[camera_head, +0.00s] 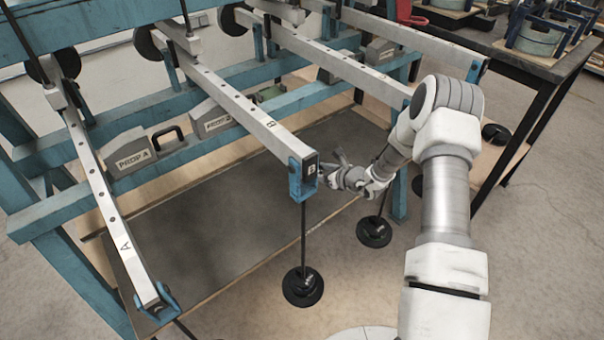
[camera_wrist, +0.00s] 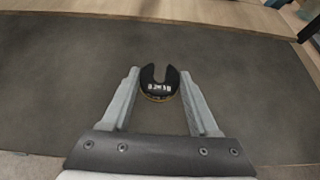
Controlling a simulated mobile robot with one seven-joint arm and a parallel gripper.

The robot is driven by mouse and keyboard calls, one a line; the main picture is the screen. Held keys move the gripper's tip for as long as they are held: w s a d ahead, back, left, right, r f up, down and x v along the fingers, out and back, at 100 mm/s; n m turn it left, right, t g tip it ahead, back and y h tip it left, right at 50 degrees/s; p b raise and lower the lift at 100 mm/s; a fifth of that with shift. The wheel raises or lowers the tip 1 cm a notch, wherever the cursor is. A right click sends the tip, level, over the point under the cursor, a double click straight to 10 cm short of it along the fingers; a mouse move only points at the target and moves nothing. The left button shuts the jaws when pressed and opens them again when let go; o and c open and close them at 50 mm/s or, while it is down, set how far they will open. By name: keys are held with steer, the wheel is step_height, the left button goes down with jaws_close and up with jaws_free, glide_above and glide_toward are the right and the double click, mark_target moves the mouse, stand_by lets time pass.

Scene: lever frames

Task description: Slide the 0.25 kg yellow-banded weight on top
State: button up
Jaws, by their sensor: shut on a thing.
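The yellow-banded weight (camera_wrist: 158,93) is a black slotted disc with a yellowish lower edge, between the two fingers of my gripper (camera_wrist: 160,73) in the wrist view. Its slot faces away from the wrist, and its label is too small to read surely. In the head view my gripper (camera_head: 333,174) is just right of the end of lever B (camera_head: 268,128); the weight cannot be made out there. A hanger rod with black discs (camera_head: 303,287) hangs below lever B's end. A second hanger with black discs (camera_head: 374,231) hangs to the right, below my wrist.
Lever A (camera_head: 108,212) slopes down at left. Another lever (camera_head: 345,66) runs behind my gripper. Blue frame beams (camera_head: 110,185) and a PROP A block (camera_head: 132,152) stand behind. A black table (camera_head: 520,62) is at upper right. The dark mat (camera_head: 225,215) is bare.

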steer(key=r, duration=0.1)
steer(key=d+r+p, duration=0.1)
steer(key=r, duration=0.2)
steer(key=shift+d+r+p, duration=0.1)
steer(key=shift+d+p, duration=0.2)
steer(key=shift+d, duration=0.1)
steer(key=shift+s, duration=0.1)
stand_by(0.8)
